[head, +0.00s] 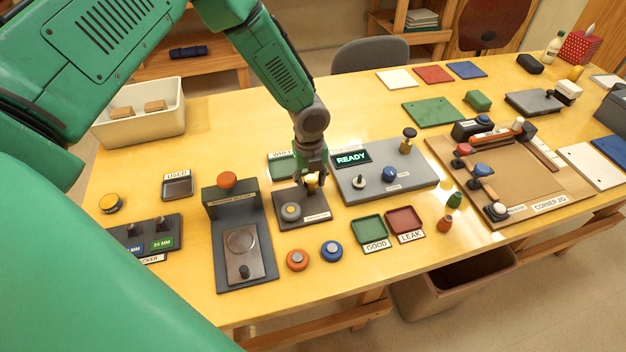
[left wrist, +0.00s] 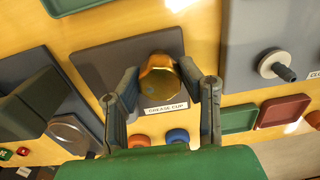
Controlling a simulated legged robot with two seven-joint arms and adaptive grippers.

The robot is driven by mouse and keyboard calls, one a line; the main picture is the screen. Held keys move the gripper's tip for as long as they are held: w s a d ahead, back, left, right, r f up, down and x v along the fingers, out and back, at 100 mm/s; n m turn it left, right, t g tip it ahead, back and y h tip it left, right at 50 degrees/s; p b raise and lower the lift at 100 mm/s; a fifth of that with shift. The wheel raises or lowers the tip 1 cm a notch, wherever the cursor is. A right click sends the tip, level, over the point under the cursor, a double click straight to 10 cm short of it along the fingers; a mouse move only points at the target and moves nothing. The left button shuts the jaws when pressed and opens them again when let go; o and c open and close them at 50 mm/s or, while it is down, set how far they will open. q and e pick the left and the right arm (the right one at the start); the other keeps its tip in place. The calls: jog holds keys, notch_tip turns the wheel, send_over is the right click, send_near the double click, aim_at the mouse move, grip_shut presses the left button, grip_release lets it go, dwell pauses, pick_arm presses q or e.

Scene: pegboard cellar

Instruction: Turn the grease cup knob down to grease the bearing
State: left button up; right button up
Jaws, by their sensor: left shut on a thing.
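The grease cup has a brass, rounded knob (head: 312,184) at the back right of a dark plate (head: 315,221) in the head view. A label on the plate reads GREASE CUP in the left wrist view. My left gripper (head: 313,176) reaches down over the knob from above. In the left wrist view its two fingers stand on either side of the brass knob (left wrist: 160,78), and it is shut on it. My right gripper is not in view.
A grey panel (head: 425,180) with a READY display stands close right of the plate. A stand with an orange button (head: 227,180) is close left. Orange (head: 297,260) and blue (head: 331,251) round pieces lie in front. Green (head: 369,230) and red (head: 405,220) trays are front right.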

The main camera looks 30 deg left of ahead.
aim_at(310, 177)
pick_arm(q)
jog(key=shift+w+a+r, duration=0.2)
jog(key=shift+w+r, duration=0.05)
jog(key=shift+w, duration=0.1)
jog(key=o, duration=1.1)
jog(key=shift+c, duration=0.2)
jog(key=shift+o, duration=0.3)
jog(key=shift+s+f, duration=0.1)
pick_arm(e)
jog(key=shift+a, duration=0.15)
pick_arm(q)
jog(key=shift+a, duration=0.1)
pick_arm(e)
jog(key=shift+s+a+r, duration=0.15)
pick_arm(q)
notch_tip(310, 177, up, 12)
jog(key=shift+a+f, duration=0.15)
jog(key=shift+a, duration=0.05)
jog(key=shift+s, duration=0.1)
